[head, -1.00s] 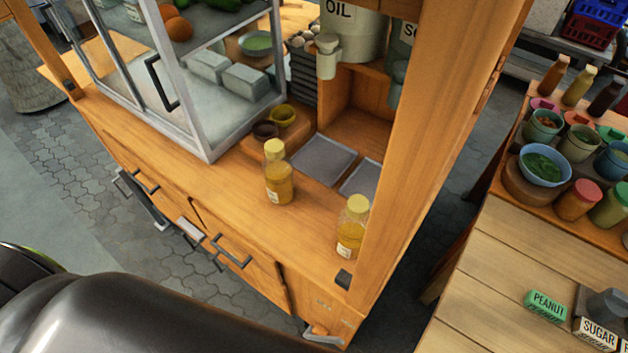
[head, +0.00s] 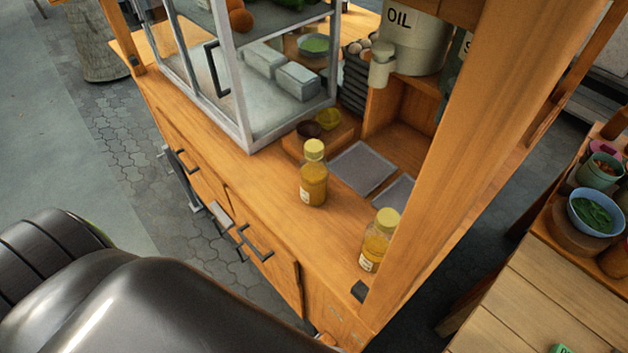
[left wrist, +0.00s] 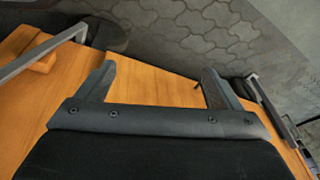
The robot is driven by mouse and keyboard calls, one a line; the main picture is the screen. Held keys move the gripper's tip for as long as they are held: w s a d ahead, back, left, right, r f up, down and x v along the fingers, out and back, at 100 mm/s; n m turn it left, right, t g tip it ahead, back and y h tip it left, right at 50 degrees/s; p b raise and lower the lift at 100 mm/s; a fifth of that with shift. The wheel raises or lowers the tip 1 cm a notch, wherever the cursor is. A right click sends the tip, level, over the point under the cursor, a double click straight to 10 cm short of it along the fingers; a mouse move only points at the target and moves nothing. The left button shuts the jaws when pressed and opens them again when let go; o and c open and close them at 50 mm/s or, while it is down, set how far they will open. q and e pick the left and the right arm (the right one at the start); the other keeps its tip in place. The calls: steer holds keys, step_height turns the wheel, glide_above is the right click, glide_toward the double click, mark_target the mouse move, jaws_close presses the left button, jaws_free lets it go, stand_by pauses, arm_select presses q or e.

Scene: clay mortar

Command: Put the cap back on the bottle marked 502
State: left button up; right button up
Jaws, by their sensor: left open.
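Two amber bottles with yellow tops stand upright on the cart's wooden counter in the head view. One bottle (head: 313,190) is near the middle, and the other bottle (head: 375,247) is to its right by the wooden post. Their labels are too small to read, so I cannot tell which is marked 502. I see no loose cap that I can be sure of. My left gripper (left wrist: 157,72) is open and empty in the left wrist view, with orange wood and grey paving beyond its fingers. It does not show in the head view. My right gripper is not in view.
A glass-sided case (head: 245,90) stands on the counter's left. A thick wooden post (head: 460,150) rises at the right. Drawers with handles face the paved floor.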

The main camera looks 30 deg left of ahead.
arm_select(q)
steer(key=w+r+t+b, duration=0.2)
steer(key=w+r+t, duration=0.1)
steer(key=w+r, duration=1.05)
step_height(320, 180, up, 19)
steer(key=w+d+m+t+b, duration=0.1)
steer(key=w+d+t+b, duration=0.1)
steer(key=w+t, duration=0.1)
steer(key=m+t+h, duration=0.1)
steer(key=t+h, duration=0.2)
steer(key=t, duration=0.2)
glide_toward(305, 180)
steer(key=v, duration=0.3)
steer(key=shift+s+r, duration=0.15)
steer(key=shift+r, duration=0.05)
steer(key=p+x, duration=0.1)
steer(key=x, duration=1.1)
steer(key=shift+f, duration=0.15)
steer(key=shift+f, duration=0.1)
